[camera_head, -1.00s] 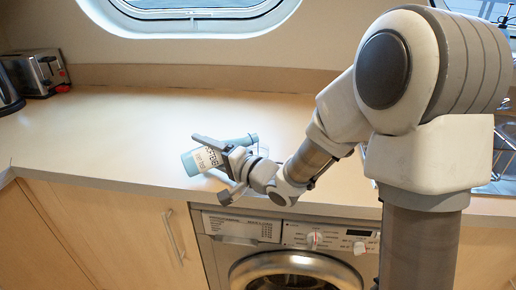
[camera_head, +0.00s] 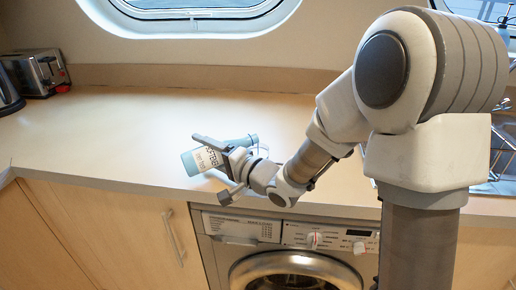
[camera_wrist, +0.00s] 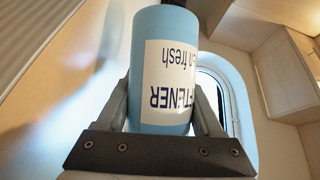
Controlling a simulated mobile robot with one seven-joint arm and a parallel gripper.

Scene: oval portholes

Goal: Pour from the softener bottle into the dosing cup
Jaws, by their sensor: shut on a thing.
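The softener bottle (camera_head: 203,159) is light blue with a white label. My gripper (camera_head: 224,163) is shut around its body and holds it strongly tilted, near the counter's front edge above the washing machine. Its wide end points left and its narrow end points right and slightly up in the picture. In the wrist view the bottle (camera_wrist: 170,75) stands between the two fingers, its label upside down. A faint clear outline (camera_head: 263,151) shows below the narrow end, beyond my wrist. It may be the dosing cup, mostly hidden; I cannot tell whether liquid flows.
A toaster (camera_head: 38,72) and a dark kettle (camera_head: 8,92) stand at the far left. A washing machine (camera_head: 285,245) sits under the counter. A wire rack (camera_head: 503,150) is at the right, partly behind my arm. The counter's left and middle (camera_head: 120,125) are clear.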

